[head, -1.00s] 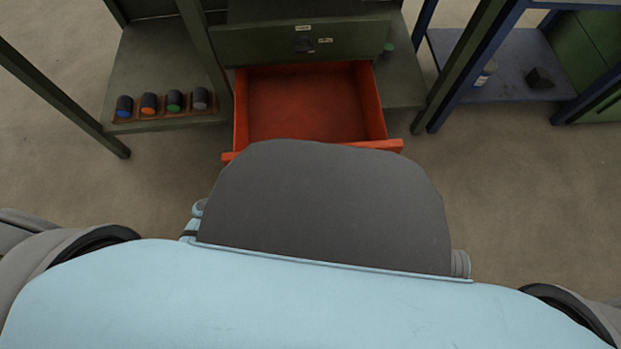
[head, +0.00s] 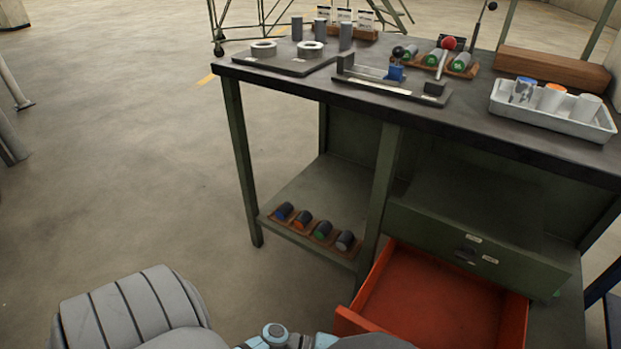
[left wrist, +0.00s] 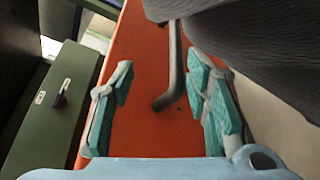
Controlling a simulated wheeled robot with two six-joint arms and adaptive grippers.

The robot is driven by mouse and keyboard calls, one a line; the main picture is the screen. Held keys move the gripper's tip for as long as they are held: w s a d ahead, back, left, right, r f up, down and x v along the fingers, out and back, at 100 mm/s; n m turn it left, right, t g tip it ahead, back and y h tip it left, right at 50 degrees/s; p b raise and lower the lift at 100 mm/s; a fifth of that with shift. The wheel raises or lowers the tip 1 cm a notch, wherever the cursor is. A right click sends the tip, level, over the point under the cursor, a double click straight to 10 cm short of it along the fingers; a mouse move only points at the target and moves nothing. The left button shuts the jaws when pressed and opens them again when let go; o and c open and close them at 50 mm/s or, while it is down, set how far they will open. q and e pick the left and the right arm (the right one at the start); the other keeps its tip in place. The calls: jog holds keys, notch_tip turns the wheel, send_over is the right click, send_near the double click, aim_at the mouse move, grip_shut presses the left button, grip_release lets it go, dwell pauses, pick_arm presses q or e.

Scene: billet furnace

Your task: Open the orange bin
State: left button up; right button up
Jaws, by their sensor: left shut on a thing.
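The orange bin (head: 432,297) is a drawer under the bench, pulled out from below a green closed drawer front (head: 478,248). Its inside looks empty, and its near end is cut off by the picture edge and my arm. In the left wrist view the bin's orange front (left wrist: 140,50) fills the middle, with a grey bar handle (left wrist: 173,70) on it. My right gripper is not in view.
The dark bench top (head: 440,105) carries fixtures, a white tray (head: 555,117) of cylinders and several other parts. A rack of capped cylinders (head: 318,235) lies on the lower shelf. The floor to the left (head: 130,170) is clear.

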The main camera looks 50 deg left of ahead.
pick_arm(q)
jog(key=p+v, duration=0.1)
jog(key=v, duration=1.5)
jog(key=shift+d+r, duration=0.1)
dwell(0.5)
